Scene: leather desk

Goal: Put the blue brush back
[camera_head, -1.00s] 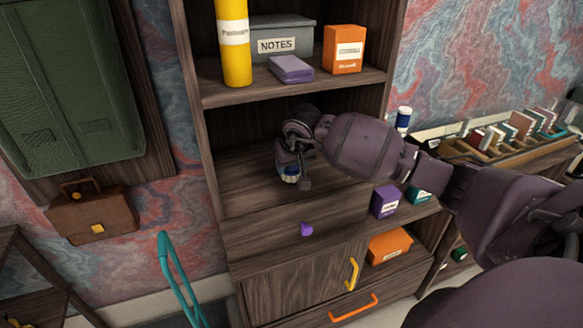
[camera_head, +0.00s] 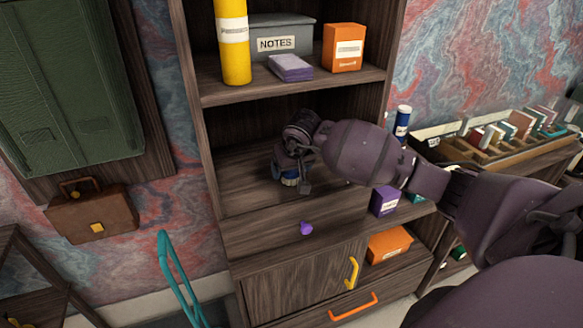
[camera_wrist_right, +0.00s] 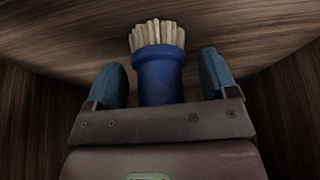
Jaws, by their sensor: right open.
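The blue brush (camera_wrist_right: 158,75), with pale bristles, is in the right wrist view between the two blue fingers of my right gripper (camera_wrist_right: 165,82). There are visible gaps between the brush and each finger. In the head view, my right gripper (camera_head: 291,180) is low over the shelf's middle board, and only a little of the blue brush (camera_head: 289,182) shows beneath it. The gripper is open around the brush. The brush's lower end is hidden by the gripper body. My left gripper is not in view.
The brush is in the middle bay of a wooden shelf (camera_head: 245,190). A purple box (camera_head: 384,201) and a blue can (camera_head: 402,121) stand to the right. A small purple knob (camera_head: 306,228) is in front. The upper board (camera_head: 225,94) is above the gripper.

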